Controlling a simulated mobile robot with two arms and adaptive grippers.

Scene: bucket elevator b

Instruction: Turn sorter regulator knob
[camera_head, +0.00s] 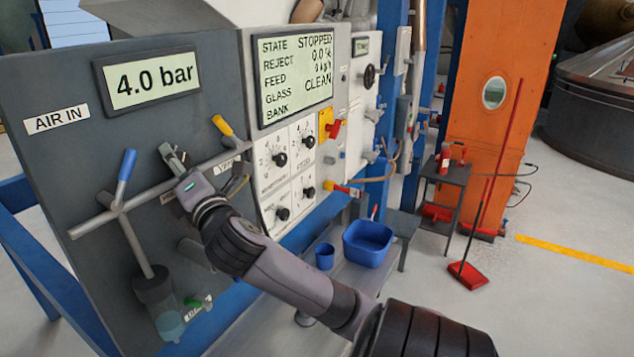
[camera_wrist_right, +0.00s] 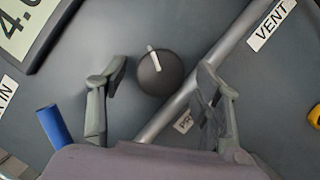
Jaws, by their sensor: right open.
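A round dark knob (camera_wrist_right: 160,73) with a white pointer mark sits on the grey air panel (camera_head: 60,85) in the right wrist view. A label by it, partly covered by my finger, begins with "P" (camera_wrist_right: 183,122). My right gripper (camera_wrist_right: 162,82) is open, one finger on each side of the knob, with gaps visible; I cannot tell how far its tips are from the panel. In the head view my right gripper (camera_head: 174,158) is in front of the panel and hides the knob. The display (camera_head: 150,78) reads 4.0 bar. My left gripper is not in view.
A grey pipe (camera_wrist_right: 215,62) crosses the panel beside the knob. A blue-handled valve (camera_head: 126,165) is left of my gripper, a yellow-handled one (camera_head: 222,125) right. The control box (camera_head: 295,70) shows STOPPED. A blue bin (camera_head: 367,243) stands below.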

